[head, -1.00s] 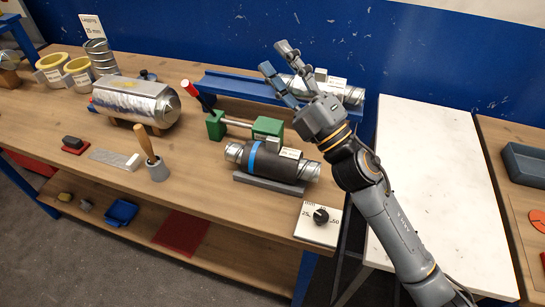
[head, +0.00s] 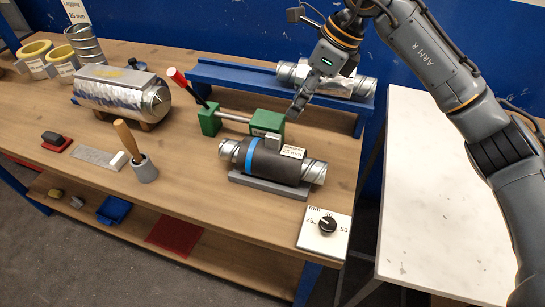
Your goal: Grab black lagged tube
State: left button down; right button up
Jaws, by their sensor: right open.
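The black lagged tube (head: 268,164) lies on a grey cradle (head: 266,187) near the bench's front right. It has a dark sleeve, a blue band towards its left end and bare ribbed metal at both ends. A small grey block with a "25 mm" tag (head: 292,152) sits on top. My right gripper (head: 295,108) points down behind and above the tube, apart from it in the picture. It is open and empty; its fingers overlap in this view. My left gripper is out of view.
A green clamp (head: 267,122) with a red-handled lever (head: 179,79) stands behind the tube. A blue rail (head: 227,74) holds another metal duct (head: 345,84). A dial plate (head: 323,233) sits in front right. A foil-wrapped duct (head: 118,92) and a wooden-handled tool (head: 129,141) stand left.

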aim_at(274, 135)
jog(key=p+x, duration=0.1)
jog(key=x, duration=0.5)
jog(key=shift+a+f, duration=0.25)
jog(key=shift+f, duration=0.05)
jog(key=p+x, duration=0.2)
jog(key=x, duration=0.2)
jog(key=shift+s+a+f+p, duration=0.25)
jog(key=shift+s+a+p, duration=0.1)
jog(key=shift+a+p, duration=0.1)
jog(key=shift+f, duration=0.3)
grip_shut()
jog(key=shift+r, duration=0.1)
